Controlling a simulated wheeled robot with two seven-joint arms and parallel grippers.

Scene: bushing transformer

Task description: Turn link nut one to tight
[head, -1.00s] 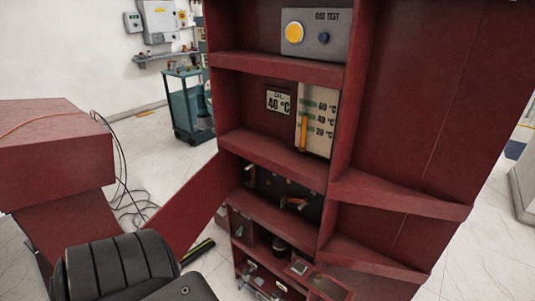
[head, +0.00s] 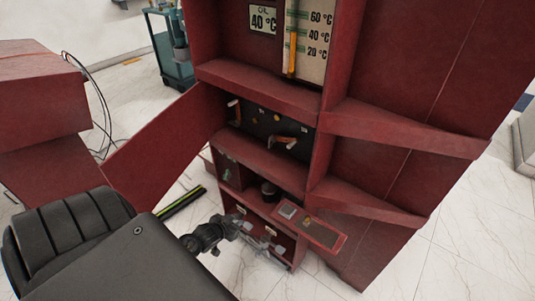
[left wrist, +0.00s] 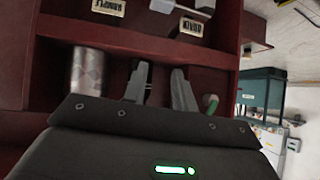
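A dark panel (head: 262,127) sits in a recess of the red cabinet, with two orange-and-white link-like pieces, one at its left (head: 234,112) and one at its right (head: 286,141). Small fittings lie between them; I cannot tell which is link nut one. My left gripper (head: 262,240) is low in front of the cabinet, below the panel and apart from it. In the left wrist view its two fingers (left wrist: 160,88) are spread apart, with nothing clearly held, facing a lower shelf. My right gripper is not in view.
The lower shelf holds a patterned silver cylinder (left wrist: 88,72); labels such as "SAMPLE" (left wrist: 108,6) show nearby. A hinged red door (head: 160,150) stands open at left. A small tray (head: 310,226) juts out at lower right. A thermometer board (head: 306,40) is above.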

